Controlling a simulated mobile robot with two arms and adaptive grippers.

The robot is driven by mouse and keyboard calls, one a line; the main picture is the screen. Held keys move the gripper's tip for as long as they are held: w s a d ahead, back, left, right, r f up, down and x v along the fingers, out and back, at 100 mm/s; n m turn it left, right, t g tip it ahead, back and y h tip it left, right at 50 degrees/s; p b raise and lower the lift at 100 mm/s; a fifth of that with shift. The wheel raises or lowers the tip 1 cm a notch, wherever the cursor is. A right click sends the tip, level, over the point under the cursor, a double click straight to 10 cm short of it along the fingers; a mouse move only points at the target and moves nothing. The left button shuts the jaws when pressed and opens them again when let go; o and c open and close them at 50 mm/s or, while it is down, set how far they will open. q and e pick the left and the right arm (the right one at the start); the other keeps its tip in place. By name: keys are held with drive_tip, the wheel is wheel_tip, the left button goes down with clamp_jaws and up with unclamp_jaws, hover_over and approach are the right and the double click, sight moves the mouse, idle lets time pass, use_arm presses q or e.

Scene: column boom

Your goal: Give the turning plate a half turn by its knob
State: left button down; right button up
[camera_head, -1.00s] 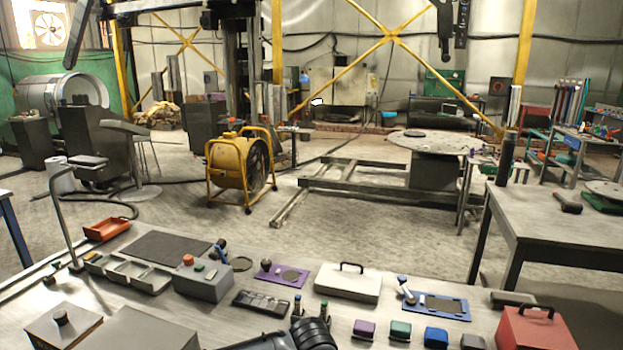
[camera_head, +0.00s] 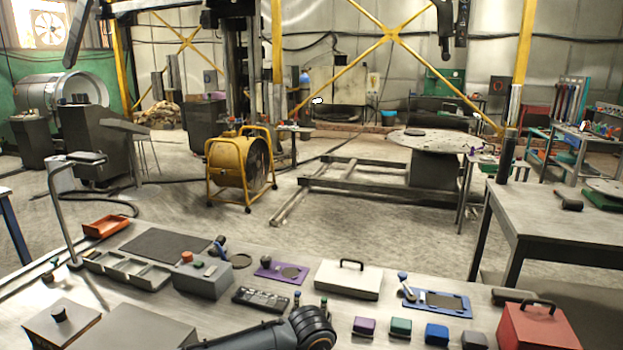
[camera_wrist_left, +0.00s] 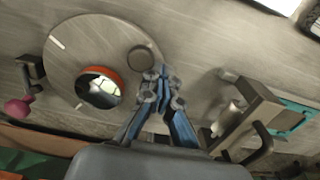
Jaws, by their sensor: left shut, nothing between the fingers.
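In the left wrist view, the turning plate (camera_wrist_left: 85,60) is a grey round disc with pale marks near its rim. A round knob (camera_wrist_left: 141,58) sits near its right edge. An orange-rimmed round piece with a shiny inside (camera_wrist_left: 100,88) stands on the plate and hides part of it. My left gripper (camera_wrist_left: 164,76) has blue fingers and is shut and empty. Its tips appear just right of the knob, over the plate's right rim; I cannot tell whether they touch it. I cannot make out the plate or either gripper in the head view.
In the wrist view, a magenta ball-ended lever (camera_wrist_left: 18,108) is left of the plate. A block with a dark handle (camera_wrist_left: 250,120) is at right, with a small dark disc (camera_wrist_left: 228,74) nearby. The head view shows a crowded bench (camera_head: 215,300) with a red box (camera_head: 530,325).

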use_arm(q)
drive_tip(key=shift+a+f, duration=0.15)
drive_tip(key=shift+f, duration=0.05)
drive_tip(key=shift+w+a+b, duration=0.1)
drive_tip(key=shift+w+b, duration=0.3)
drive_tip(key=shift+b, duration=0.05)
drive_tip(key=shift+w+a+b, duration=0.2)
drive_tip(key=shift+w+b, duration=0.2)
drive_tip(key=shift+b, duration=0.1)
drive_tip(key=shift+w+a, duration=0.1)
drive_tip(key=shift+w+a+b, duration=0.2)
drive_tip(key=shift+w+b, duration=0.15)
idle(0.3)
